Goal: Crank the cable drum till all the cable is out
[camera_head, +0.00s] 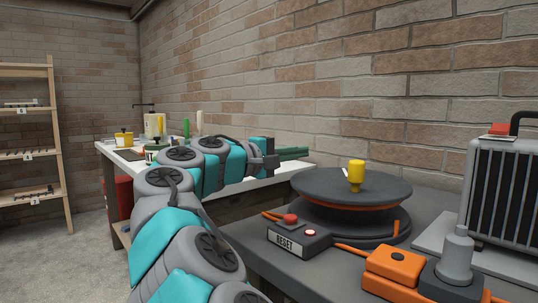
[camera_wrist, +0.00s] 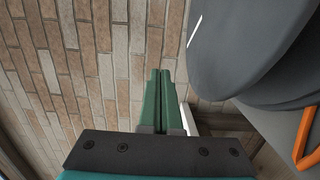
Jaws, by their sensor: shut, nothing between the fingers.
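The cable drum (camera_head: 320,187) is a dark grey disc reel lying flat on a grey bench. A yellow crank knob (camera_head: 356,172) stands upright on its top flange. A thin line of orange cable (camera_head: 352,207) shows between the flanges, and some cable lies over the base. My gripper (camera_head: 304,151), with green fingers, is shut and empty, just behind and left of the drum, near the brick wall. In the wrist view my shut fingers (camera_wrist: 160,74) point along the wall, with the drum (camera_wrist: 255,45) to their right. The knob is not visible there.
A dark box marked RESET (camera_head: 299,241) with a red button sits before the drum. An orange connector (camera_head: 392,266) and grey plug (camera_head: 455,270) lie at front right. A grey ribbed heater (camera_head: 500,185) stands at right. A cluttered white table (camera_head: 130,158) stands behind my arm.

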